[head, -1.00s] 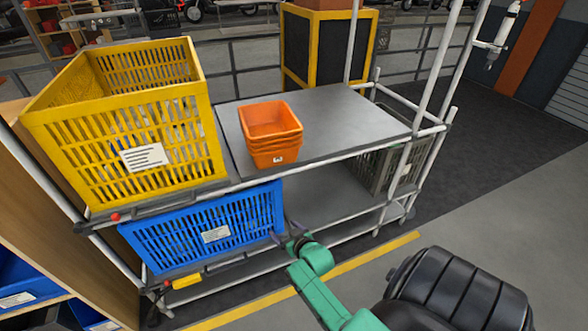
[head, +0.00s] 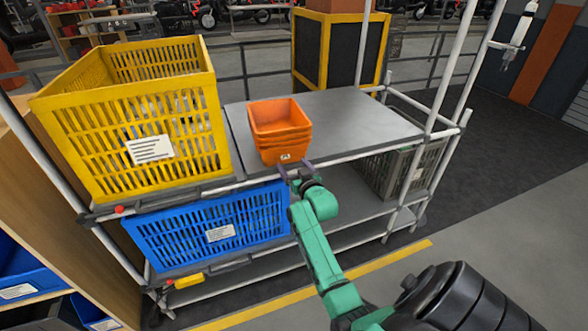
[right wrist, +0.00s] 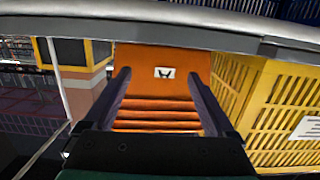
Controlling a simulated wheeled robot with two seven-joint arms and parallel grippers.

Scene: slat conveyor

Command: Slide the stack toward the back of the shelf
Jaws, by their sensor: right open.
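A stack of several nested orange bins (head: 281,130) stands upright on the grey upper shelf (head: 370,122), near its front edge and to the right of the yellow crate. A small label shows on its lower front. My right gripper (head: 295,168) is at the shelf's front edge, just in front of the stack. In the right wrist view, which looks upside down, the open fingers (right wrist: 158,82) appear on either side of the orange front (right wrist: 165,55). I cannot tell whether they touch it. My left gripper is in neither view.
The yellow crate (head: 85,150) stands close left of the stack. A blue crate (head: 160,245) and a grey crate (head: 380,172) are on the lower shelf. White posts (head: 445,70) frame the right end. The shelf is clear behind and right of the stack.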

